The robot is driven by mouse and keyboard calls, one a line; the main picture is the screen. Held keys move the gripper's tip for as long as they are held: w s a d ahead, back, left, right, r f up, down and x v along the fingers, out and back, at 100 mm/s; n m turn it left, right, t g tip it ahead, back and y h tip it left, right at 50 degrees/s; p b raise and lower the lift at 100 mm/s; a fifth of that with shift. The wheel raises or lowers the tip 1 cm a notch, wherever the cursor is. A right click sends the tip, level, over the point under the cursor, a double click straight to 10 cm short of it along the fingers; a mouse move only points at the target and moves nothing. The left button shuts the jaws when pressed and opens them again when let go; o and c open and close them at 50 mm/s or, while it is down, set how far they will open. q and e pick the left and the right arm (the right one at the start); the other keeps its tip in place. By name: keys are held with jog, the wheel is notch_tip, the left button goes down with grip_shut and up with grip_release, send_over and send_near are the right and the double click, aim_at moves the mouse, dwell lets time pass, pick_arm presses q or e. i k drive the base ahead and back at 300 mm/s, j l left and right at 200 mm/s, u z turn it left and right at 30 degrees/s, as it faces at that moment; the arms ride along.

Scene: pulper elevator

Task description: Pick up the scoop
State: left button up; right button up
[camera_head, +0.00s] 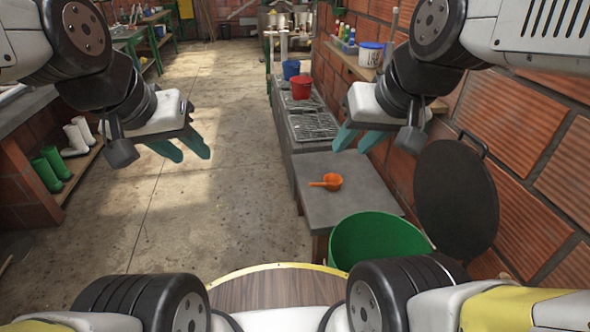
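An orange scoop (332,181) lies on the grey tabletop (345,208) of a low table at right of centre, its handle pointing left. My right gripper (356,140) hangs above and behind the scoop in the picture, apart from it, with its teal fingers spread and nothing between them. My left gripper (186,150) is over the open floor at the left, far from the scoop, its teal fingers apart and empty. The scoop is fully in view.
A green bin (378,238) stands in front of the table. A dark round lid (456,200) leans by the brick wall at right. A red bucket (301,87) and a blue bucket (291,69) stand on the counter behind. Boots (75,139) sit on a left shelf. The middle floor is clear.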

aim_at(333, 182)
jog(key=z, duration=0.5)
jog(key=i+j, duration=1.1)
jog(key=i, duration=0.2)
